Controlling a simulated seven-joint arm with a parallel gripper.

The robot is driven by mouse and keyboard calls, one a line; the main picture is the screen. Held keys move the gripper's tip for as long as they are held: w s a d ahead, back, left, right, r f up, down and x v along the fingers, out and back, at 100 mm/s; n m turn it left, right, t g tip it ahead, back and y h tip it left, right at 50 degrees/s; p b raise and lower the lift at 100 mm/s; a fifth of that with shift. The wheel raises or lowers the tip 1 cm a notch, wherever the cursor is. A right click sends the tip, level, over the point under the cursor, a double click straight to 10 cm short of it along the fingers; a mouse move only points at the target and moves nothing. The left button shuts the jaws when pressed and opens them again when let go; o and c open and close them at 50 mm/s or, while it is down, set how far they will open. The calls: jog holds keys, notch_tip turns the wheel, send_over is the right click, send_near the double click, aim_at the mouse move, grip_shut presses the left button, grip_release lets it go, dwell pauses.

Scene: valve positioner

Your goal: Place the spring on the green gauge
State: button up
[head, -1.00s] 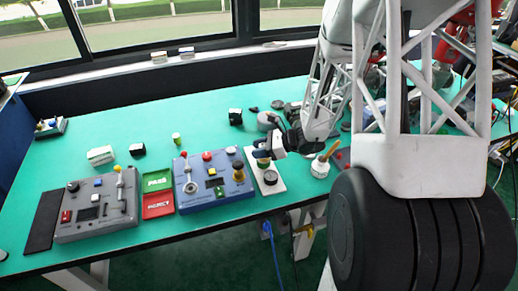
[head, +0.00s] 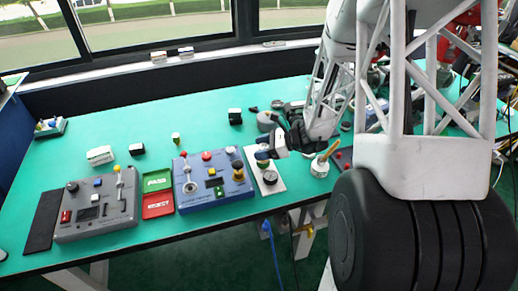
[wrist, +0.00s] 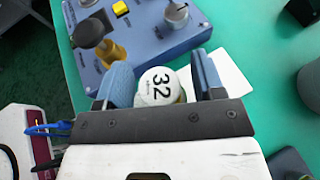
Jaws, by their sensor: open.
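My gripper (wrist: 163,72) is open, with its two blue-grey fingers either side of a round white top marked 32 (wrist: 160,86). I cannot tell whether either finger touches it. A yellowish edge shows beside that round top. In the head view my gripper (head: 262,152) is low over a white plate (head: 278,186) at the table's front edge and partly hides what stands there. A small greenish piece (head: 176,138) stands alone behind the blue box; it is too small to tell if it is the green gauge. I cannot pick out the spring for certain.
A blue control box (head: 215,196) with knobs and levers is just left of the plate. Left of it are a green PASS and red REJECT tray (head: 157,209) and a grey control box (head: 95,232). A white pot (head: 320,168) stands to the right.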

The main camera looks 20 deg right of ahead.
jog(key=v, duration=1.1)
jog(key=shift+a+r, duration=0.1)
jog(key=shift+r, duration=0.1)
dwell(0.5)
jog(key=s+a+r+n+g+h, duration=0.1)
jog(key=s+a+r+n+h, duration=0.5)
jog(key=s+r+n, duration=0.4)
jog(key=s+a+r+n+g+h, duration=0.1)
jog(key=s+a+r+n+h, duration=0.5)
jog(key=s+r+n, duration=0.5)
jog(key=s+a+n, duration=0.1)
jog(key=s, duration=0.3)
jog(key=shift+g+h, duration=0.4)
